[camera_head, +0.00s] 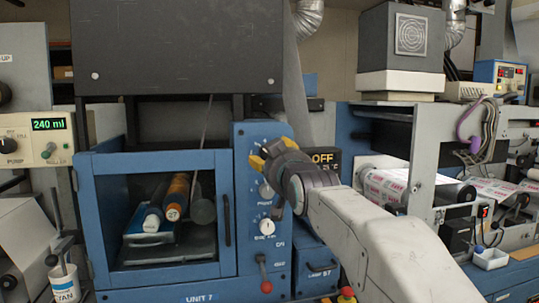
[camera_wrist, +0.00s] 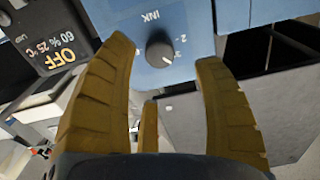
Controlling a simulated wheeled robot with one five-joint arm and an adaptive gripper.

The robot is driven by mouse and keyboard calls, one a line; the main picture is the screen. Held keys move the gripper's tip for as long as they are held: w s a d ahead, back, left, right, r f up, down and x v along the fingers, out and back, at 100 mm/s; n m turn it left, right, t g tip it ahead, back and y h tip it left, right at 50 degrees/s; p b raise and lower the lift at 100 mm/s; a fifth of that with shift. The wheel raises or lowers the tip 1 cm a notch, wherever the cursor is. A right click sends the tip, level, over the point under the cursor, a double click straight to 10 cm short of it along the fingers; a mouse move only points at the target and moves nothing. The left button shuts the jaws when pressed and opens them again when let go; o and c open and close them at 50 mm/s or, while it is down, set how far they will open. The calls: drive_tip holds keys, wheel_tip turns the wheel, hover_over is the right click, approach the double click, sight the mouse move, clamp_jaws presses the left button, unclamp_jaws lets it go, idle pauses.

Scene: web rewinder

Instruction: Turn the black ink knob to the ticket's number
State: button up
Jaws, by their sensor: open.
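The black ink knob (camera_wrist: 159,53) sits on a blue panel under the upside-down word INK in the wrist view. Small numbers are printed around it, with a 2 and a 3 partly readable. A pale mark shows on the knob's edge, but I cannot tell exactly which number it points to. My gripper (camera_wrist: 165,55) is open, its yellow fingers on either side of the knob in the picture, with no clear contact. In the head view my gripper (camera_head: 272,155) is at the upper part of the blue panel (camera_head: 248,250) and hides the knob. I cannot make out a ticket.
A black OFF display (camera_head: 326,158) stands to the right. A blue-framed window (camera_head: 157,161) with rollers behind it is left.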

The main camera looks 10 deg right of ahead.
sight(267, 155)
drive_tip(key=shift+w+p, duration=1.15)
drive_tip(key=shift+w, duration=2.4)
drive_tip(key=shift+c, duration=0.3)
drive_tip(key=shift+f, duration=0.1)
drive_tip(key=c, duration=1.1)
drive_tip(key=shift+f+m, duration=0.1)
drive_tip(key=shift+m, duration=0.3)
drive_tip(key=m+b, duration=0.1)
drive_tip(key=m, duration=0.2)
drive_tip(key=shift+c, duration=0.2)
drive_tip(key=shift+m, duration=1.9)
